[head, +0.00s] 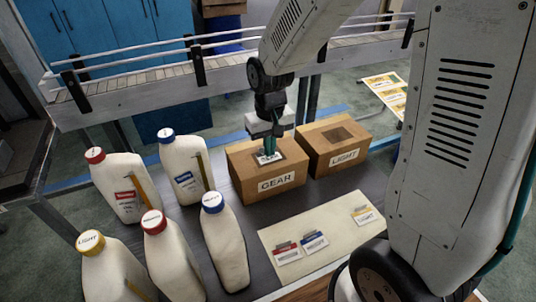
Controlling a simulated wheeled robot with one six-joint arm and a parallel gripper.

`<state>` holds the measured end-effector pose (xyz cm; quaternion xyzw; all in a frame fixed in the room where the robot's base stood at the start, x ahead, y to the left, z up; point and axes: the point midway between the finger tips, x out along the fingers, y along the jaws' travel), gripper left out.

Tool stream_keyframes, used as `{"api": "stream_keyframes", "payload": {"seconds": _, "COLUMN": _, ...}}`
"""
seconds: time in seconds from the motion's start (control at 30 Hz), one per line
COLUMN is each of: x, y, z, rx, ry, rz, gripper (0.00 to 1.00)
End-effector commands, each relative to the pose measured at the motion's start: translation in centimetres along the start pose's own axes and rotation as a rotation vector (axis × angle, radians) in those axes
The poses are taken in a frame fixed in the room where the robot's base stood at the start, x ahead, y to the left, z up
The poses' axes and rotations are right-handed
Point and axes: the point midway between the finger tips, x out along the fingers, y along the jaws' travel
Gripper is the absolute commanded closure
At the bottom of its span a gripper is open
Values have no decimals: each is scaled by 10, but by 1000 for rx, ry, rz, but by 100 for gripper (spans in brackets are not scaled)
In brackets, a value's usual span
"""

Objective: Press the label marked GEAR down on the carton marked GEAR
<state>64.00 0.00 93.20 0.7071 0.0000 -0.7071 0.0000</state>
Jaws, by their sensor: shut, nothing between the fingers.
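The carton marked GEAR (285,184) is a brown box in the middle of the table, with its name on a white front panel. A small label (262,160) with dark print lies on its top; my gripper hides part of it, so its wording is unclear. My gripper (269,156) points down over the carton's top, shut and empty, with its tips at the label. I cannot tell whether the tips touch it.
A carton marked LIGHT (347,157) stands close on the right. Several white jugs (225,249) with coloured caps stand at left and front. A cream mat (310,222) holds several labels. A railed conveyor (150,78) runs behind the table.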

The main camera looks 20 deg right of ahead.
Motion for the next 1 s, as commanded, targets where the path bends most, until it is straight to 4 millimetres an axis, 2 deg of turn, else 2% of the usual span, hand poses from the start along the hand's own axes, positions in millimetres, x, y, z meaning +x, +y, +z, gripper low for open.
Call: {"api": "stream_keyframes", "payload": {"seconds": 1.0, "x": 10, "y": 0, "z": 0, "rx": 0, "ry": -1, "rz": 0, "gripper": 100}}
